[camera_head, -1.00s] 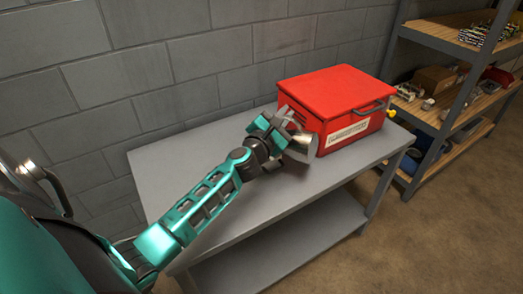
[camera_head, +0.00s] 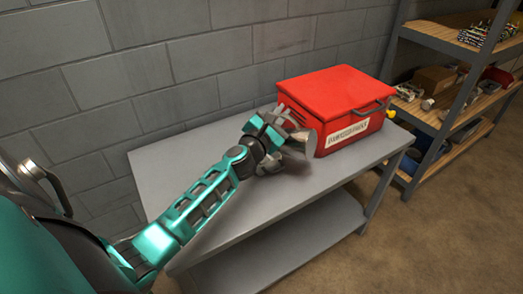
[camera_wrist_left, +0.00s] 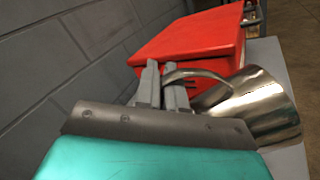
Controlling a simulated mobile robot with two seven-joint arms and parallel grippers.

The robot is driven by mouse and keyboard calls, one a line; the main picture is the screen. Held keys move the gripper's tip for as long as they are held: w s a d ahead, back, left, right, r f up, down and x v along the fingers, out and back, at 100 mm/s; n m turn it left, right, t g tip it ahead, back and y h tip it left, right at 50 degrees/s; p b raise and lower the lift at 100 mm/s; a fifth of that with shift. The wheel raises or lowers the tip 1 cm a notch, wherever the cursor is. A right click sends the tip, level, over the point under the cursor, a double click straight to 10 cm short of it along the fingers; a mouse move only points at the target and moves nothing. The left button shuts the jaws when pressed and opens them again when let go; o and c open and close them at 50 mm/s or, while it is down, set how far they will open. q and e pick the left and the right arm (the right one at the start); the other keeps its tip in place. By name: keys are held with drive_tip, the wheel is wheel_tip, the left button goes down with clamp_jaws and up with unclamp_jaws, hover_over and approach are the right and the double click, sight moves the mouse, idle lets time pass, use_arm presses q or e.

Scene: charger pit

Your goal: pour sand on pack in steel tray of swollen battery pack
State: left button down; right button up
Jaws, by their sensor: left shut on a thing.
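My left gripper (camera_head: 282,143) is shut on the thin curved handle of a shiny metal cup (camera_head: 307,139). In the left wrist view its fingers (camera_wrist_left: 163,88) pinch that handle, and the cup (camera_wrist_left: 256,105) lies tilted to their right. The cup is held over the grey table (camera_head: 245,195), close to the front left corner of the red box; I cannot tell whether they touch. The cup's contents are hidden, and no sand shows. I see no steel tray or swollen battery pack. My right gripper is not in view.
The red box (camera_head: 335,88) has its lid down, a white label and a front handle. A block wall (camera_head: 180,60) stands behind the table. A shelf rack (camera_head: 440,125) with loose items stands at the right. The table's left part is clear.

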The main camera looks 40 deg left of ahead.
use_arm(q)
drive_tip(key=shift+a+r+n, duration=0.15)
drive_tip(key=shift+a+n, duration=0.15)
idle(0.5)
drive_tip(key=shift+a, duration=0.2)
idle(0.7)
idle(1.0)
idle(1.0)
idle(1.0)
